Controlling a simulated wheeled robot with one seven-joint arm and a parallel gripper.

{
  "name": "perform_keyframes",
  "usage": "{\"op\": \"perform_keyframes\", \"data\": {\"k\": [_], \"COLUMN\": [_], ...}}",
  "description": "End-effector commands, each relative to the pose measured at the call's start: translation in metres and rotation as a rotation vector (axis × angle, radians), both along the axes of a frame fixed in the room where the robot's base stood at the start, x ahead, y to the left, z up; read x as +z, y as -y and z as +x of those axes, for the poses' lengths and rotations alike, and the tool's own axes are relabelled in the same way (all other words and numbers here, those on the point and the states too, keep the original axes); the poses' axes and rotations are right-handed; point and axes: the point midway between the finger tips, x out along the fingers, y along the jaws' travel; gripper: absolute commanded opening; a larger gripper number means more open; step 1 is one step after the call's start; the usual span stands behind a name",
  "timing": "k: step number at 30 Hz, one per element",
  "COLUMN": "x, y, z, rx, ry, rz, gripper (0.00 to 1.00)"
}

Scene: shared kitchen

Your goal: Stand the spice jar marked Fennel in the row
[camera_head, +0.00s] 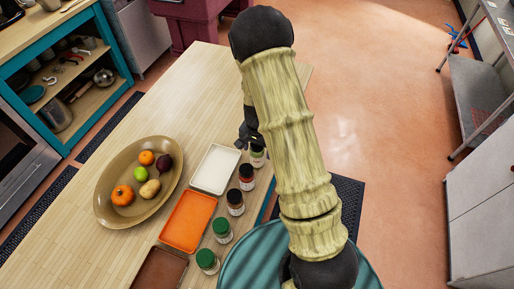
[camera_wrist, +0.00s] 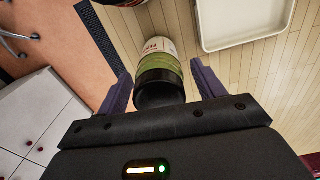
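A spice jar (camera_head: 257,158) with green contents stands at the far end of a row of jars along the counter's right edge. In the wrist view the same jar (camera_wrist: 158,66) shows a black lid, a green band and a white label with red print, too small and angled to read surely. My gripper (camera_wrist: 160,72) has its two fingers apart on either side of the jar, with a slim gap visible at the right finger. In the head view my gripper (camera_head: 248,140) is partly hidden by my arm, just beside the jar.
Jars with a red-brown (camera_head: 247,177), a dark (camera_head: 235,203) and green lids (camera_head: 222,231) (camera_head: 207,261) continue the row. White (camera_head: 216,168), orange (camera_head: 187,220) and brown trays (camera_head: 158,271) lie left of it. A fruit platter (camera_head: 104,206) is farther left. The far counter is clear.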

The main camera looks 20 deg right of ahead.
Motion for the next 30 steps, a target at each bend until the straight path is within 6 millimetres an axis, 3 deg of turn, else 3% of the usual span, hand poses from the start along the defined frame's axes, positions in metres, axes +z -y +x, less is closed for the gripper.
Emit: {"op": "perform_keyframes", "data": {"k": [8,14,30], "x": [0.003,0.017,0.106], "y": [0.0,0.0,0.0], "z": [0.0,0.001,0.001], "rx": [0.0,0.001,0.001], "ry": [0.0,0.004,0.004], "rz": [0.0,0.0,0.0], "gripper": [0.68,0.68,0.68]}}
